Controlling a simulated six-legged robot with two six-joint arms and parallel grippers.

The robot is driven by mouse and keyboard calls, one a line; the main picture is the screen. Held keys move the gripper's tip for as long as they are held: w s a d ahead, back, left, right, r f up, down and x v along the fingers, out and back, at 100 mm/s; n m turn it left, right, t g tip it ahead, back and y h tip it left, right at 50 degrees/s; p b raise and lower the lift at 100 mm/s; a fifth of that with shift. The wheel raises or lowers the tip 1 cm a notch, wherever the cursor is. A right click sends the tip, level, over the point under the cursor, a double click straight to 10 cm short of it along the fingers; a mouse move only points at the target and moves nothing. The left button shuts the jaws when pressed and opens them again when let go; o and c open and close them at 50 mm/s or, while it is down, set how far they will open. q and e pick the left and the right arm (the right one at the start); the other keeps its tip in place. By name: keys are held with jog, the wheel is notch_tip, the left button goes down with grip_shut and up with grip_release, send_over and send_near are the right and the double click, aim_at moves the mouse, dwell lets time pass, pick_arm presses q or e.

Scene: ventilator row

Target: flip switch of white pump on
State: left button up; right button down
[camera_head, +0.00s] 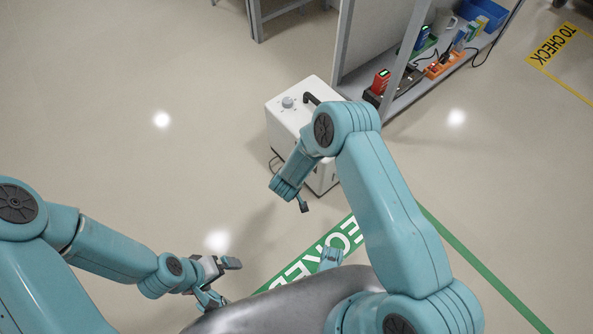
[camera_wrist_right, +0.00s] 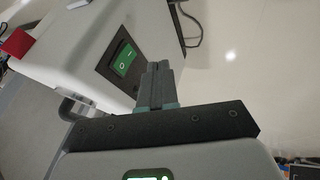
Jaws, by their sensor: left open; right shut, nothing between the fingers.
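The white pump (camera_head: 290,122) is a white box on the floor, with a knob and a dark handle on its top. My right arm covers part of it in the head view. In the right wrist view the pump (camera_wrist_right: 85,38) shows a green rocker switch (camera_wrist_right: 125,60) in a dark frame on its side. My right gripper (camera_wrist_right: 158,75) is shut and empty, its fingertips just beside the switch's lower right; I cannot tell whether they touch. In the head view the right gripper (camera_head: 304,206) is beside the pump. My left gripper (camera_head: 228,282) is open and empty over the floor at lower left.
A shelf unit (camera_head: 405,95) with chargers, a blue bin (camera_head: 487,14) and cables stands behind the pump at upper right. A dark cable (camera_wrist_right: 190,38) runs near the pump. Green floor marking (camera_head: 320,255) lies in front. The floor at left is clear.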

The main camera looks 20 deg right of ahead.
jog(key=p+v, duration=0.2)
jog(key=v, duration=0.5)
jog(key=shift+s+a, duration=0.2)
jog(key=shift+s, duration=0.15)
jog(key=shift+r, duration=0.1)
jog(key=w+d+f+b, duration=0.4)
jog(key=w+d+f, duration=0.2)
jog(key=f, duration=0.3)
jog(key=shift+w+d+b, duration=0.3)
jog(key=shift+d+b, duration=0.05)
jog(key=shift+d, duration=0.15)
